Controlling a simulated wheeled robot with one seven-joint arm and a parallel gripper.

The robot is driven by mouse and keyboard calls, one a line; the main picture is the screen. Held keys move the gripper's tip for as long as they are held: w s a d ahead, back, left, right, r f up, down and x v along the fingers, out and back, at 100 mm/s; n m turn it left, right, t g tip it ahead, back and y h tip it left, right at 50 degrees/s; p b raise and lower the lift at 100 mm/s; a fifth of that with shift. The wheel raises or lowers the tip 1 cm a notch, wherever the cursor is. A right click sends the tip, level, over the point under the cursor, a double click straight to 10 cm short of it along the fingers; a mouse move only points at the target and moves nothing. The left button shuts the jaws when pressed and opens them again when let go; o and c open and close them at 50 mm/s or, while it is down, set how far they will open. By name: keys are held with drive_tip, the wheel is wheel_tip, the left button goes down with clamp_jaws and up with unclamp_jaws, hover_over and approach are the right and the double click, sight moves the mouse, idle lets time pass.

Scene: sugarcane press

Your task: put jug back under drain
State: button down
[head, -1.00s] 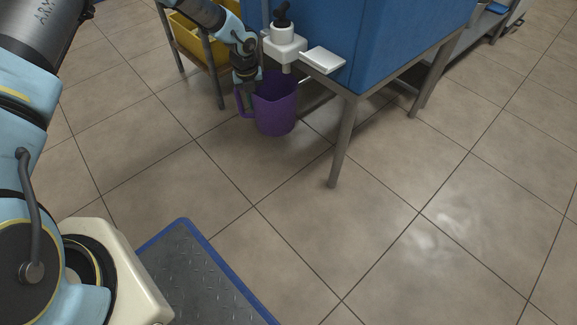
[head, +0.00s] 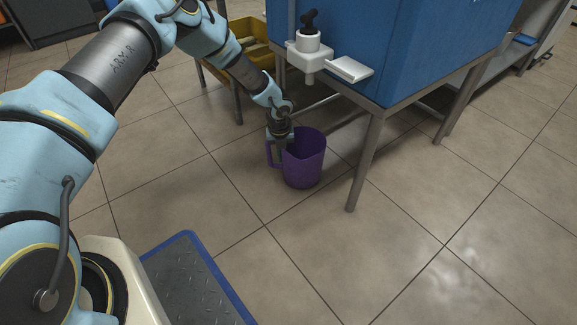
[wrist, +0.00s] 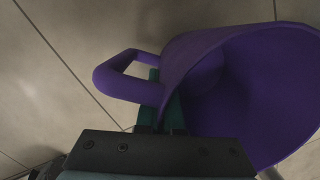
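The purple jug (head: 306,160) is upright below the spout of the blue press, with its top open and its handle to the left. I cannot tell whether it touches the floor. My gripper (head: 281,143) is at the jug's handle side and appears shut on it. In the wrist view the jug (wrist: 215,85) fills the right side, with green fingers (wrist: 160,105) at its wall beside the handle; the inner contact is partly hidden. The white drain block (head: 310,62) with a black tap is above the jug, with a clear gap between them.
The blue press (head: 410,45) stands on grey metal legs; one leg (head: 364,160) is just right of the jug. A white ledge (head: 349,69) juts out beside the drain. A yellow bin (head: 250,35) is behind my arm. The tiled floor in front is free.

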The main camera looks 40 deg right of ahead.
sight(289, 164)
drive_tip(key=s, duration=0.1)
drive_tip(key=s+b, duration=0.1)
drive_tip(key=s, duration=0.1)
drive_tip(key=shift+s+a+f+b, duration=0.15)
drive_tip(key=shift+s+f+b, duration=0.2)
drive_tip(key=shift+w+f, duration=0.1)
drive_tip(key=shift+f, duration=0.25)
drive_tip(key=shift+r, duration=0.1)
drive_tip(key=c, duration=1.1)
unclamp_jaws()
